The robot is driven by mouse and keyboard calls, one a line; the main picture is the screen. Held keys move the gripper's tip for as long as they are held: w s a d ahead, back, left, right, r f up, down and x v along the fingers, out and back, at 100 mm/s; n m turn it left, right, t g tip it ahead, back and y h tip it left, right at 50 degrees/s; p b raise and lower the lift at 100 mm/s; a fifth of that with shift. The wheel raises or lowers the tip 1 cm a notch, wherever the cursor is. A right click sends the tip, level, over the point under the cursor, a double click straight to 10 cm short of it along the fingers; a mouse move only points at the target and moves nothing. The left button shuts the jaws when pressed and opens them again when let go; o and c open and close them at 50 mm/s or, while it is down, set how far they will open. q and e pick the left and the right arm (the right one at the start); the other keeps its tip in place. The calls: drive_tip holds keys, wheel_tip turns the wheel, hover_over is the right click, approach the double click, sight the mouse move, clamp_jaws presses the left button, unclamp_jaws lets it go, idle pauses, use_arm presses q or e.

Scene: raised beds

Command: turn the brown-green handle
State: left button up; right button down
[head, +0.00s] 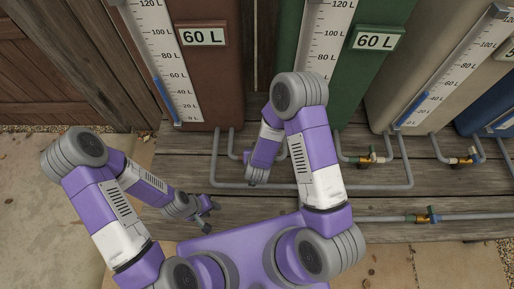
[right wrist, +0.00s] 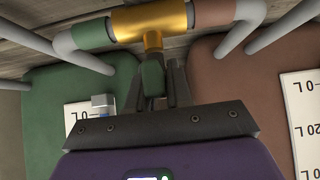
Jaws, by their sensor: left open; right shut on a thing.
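The brown-green handle (right wrist: 152,74) shows in the right wrist view as a dark green lever below a brass valve body (right wrist: 150,22). The pipe at the valve has a green band on its left and a brown band on its right. My right gripper (right wrist: 156,85) is shut on this handle, with dark fingers on both sides of it. In the head view my right arm hides the handle and the right fingertips. My left gripper (head: 206,212) is open and empty, over the wooden planks at the lower left.
A brown tank (head: 212,75) and a green tank (head: 366,75) with scales and 60 L labels stand behind the planks. A beige tank (head: 412,75) and a blue tank (head: 485,112) stand right. Grey pipes with other valves (head: 372,158) run along the planks (head: 400,188).

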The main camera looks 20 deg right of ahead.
idle(0.3)
drive_tip(key=c, duration=1.1)
unclamp_jaws()
use_arm(q)
wheel_tip(320, 180, up, 2)
drive_tip(key=shift+r+p, duration=0.1)
drive_tip(key=shift+p, duration=1)
use_arm(e)
drive_tip(key=v, duration=0.7)
drive_tip(key=shift+s+r, duration=0.15)
drive_tip(key=shift+s, duration=0.15)
